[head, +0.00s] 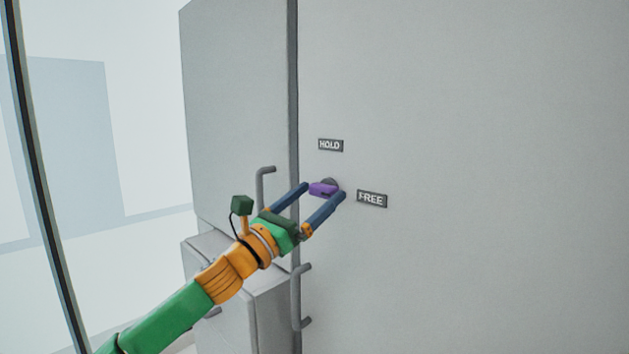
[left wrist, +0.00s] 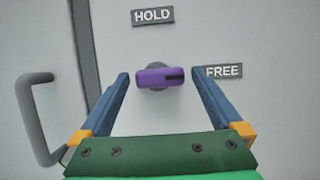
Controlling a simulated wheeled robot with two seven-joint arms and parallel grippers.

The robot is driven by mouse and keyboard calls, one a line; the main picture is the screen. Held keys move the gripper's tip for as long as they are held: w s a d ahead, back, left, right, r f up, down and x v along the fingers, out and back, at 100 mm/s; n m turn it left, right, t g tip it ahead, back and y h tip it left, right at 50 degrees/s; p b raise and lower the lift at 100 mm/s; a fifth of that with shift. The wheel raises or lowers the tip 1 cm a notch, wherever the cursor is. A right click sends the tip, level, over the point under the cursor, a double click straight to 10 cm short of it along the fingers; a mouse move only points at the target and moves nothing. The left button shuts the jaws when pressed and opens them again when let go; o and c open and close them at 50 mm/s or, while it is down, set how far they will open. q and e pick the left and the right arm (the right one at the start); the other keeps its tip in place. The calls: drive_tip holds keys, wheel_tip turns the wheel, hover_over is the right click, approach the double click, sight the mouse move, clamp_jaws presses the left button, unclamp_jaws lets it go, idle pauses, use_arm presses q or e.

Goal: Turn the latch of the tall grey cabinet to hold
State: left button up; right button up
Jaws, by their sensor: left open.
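The tall grey cabinet (head: 480,120) fills the right of the head view. Its purple latch (head: 322,189) sits on a grey round base, with the HOLD label (head: 330,145) above it and the FREE label (head: 371,198) to its right. In the left wrist view the latch (left wrist: 153,77) lies level, its black mark at the right end towards the FREE label (left wrist: 224,71). My left gripper (head: 325,189) is open, one finger on each side of the latch, with a gap showing beside each in the wrist view. My right gripper is not in view.
A bent grey handle (head: 302,297) stands out from the tall cabinet below my left gripper. Another handle (head: 264,182) is on the grey door to the left. A lower grey cabinet (head: 268,312) stands below, partly behind my left arm.

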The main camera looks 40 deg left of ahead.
use_arm(q)
drive_tip(key=c, duration=1.2)
drive_tip(key=shift+c, duration=0.2)
